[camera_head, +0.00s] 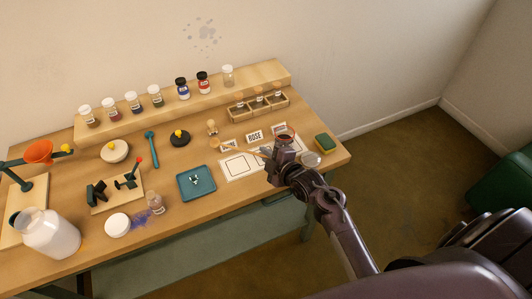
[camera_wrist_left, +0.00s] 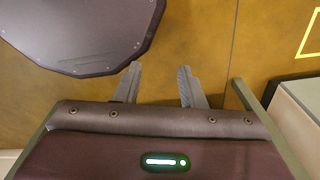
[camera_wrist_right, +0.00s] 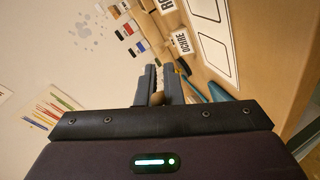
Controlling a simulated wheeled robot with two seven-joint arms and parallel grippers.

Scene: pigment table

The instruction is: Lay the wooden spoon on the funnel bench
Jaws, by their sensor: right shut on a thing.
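My right gripper (camera_head: 270,156) is above the right part of the table, over the white mat. It is shut on the wooden spoon (camera_head: 243,151), which sticks out to the left of the jaws. In the right wrist view a tan piece of the spoon (camera_wrist_right: 157,98) shows between the close-set fingers (camera_wrist_right: 160,72). The funnel bench (camera_head: 22,222) is a wooden board at the far left, with an orange funnel (camera_head: 38,151) on a dark teal stand. My left gripper (camera_wrist_left: 160,85) is open and empty over the floor.
A white jug (camera_head: 52,235) stands at the front left, covering part of the bench. Several jars line the back shelf (camera_head: 210,92).

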